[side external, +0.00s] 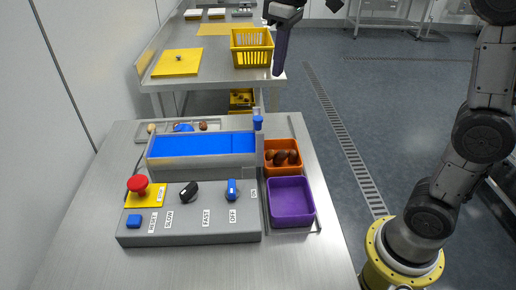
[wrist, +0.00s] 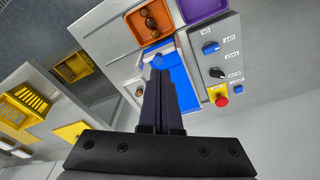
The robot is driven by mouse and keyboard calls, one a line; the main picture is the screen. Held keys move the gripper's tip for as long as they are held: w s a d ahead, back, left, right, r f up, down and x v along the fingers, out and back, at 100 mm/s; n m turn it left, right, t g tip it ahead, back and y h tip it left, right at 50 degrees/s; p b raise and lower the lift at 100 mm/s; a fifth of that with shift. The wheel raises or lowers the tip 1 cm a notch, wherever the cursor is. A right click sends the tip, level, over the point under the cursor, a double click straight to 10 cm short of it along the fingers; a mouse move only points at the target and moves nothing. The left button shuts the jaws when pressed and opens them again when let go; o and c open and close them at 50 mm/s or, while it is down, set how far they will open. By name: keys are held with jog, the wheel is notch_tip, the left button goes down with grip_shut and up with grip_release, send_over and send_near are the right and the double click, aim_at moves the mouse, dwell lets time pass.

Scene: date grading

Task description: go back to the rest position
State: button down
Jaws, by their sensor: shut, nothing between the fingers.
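My gripper (side external: 279,62) is at the top of the side view, raised well above the table and behind the far end of the work area. In the wrist view its dark fingers (wrist: 160,82) lie together, shut with nothing between them. The orange tray (side external: 267,169) holds several brown dates (side external: 285,158) and also shows in the wrist view (wrist: 133,34). The purple tray (side external: 290,203) in front of it looks empty. The blue conveyor belt (side external: 200,145) lies left of the orange tray, with no dates visible on it.
A grey control box (side external: 190,228) with two knobs and a red stop button (side external: 138,183) stands at the table's front. A yellow basket (side external: 252,50) stands on a far bench, near my gripper in the picture. Open floor (side external: 385,130) lies right of the table.

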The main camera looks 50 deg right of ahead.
jog(key=s+r+t, duration=0.1)
jog(key=s, duration=0.6)
jog(key=s+d+f+m+t, duration=0.1)
jog(key=s+f+m+t, duration=0.1)
jog(key=s+f, duration=0.9)
jog(key=shift+s+f+m+t, duration=0.4)
jog(key=shift+s+t, duration=0.2)
jog(key=shift+s, duration=0.45)
jog(key=shift+d, duration=0.1)
